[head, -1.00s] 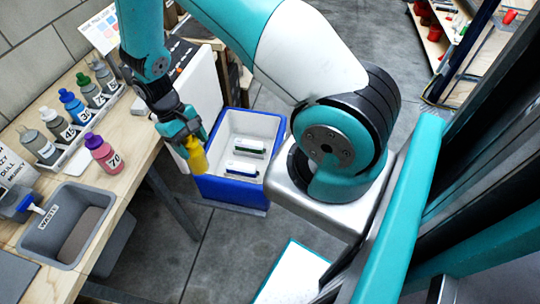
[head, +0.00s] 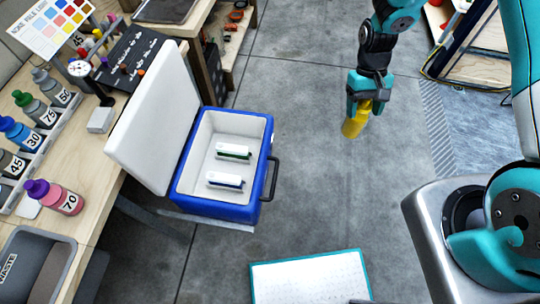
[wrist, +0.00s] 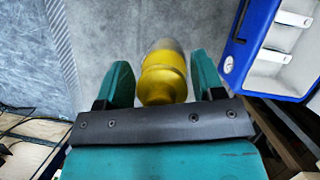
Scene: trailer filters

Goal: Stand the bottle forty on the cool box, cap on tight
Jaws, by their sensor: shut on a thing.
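My gripper (head: 366,94) is shut on a yellow bottle (head: 354,122), held tilted over the bare floor, right of the cool box. The wrist view shows the yellow bottle (wrist: 163,83) between the two teal fingers, with a greyish far end. No number shows on it, and I cannot tell whether its cap is on. Two white packs (head: 233,151) lie inside. The cool box also shows at the upper right of the wrist view (wrist: 250,30).
The wooden bench at left carries a rack of numbered bottles (head: 48,118), a pink bottle marked 70 (head: 66,202) and a grey waste bin (head: 30,275). A white teal-edged panel (head: 310,278) lies at the front. Floor between cool box and gripper is clear.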

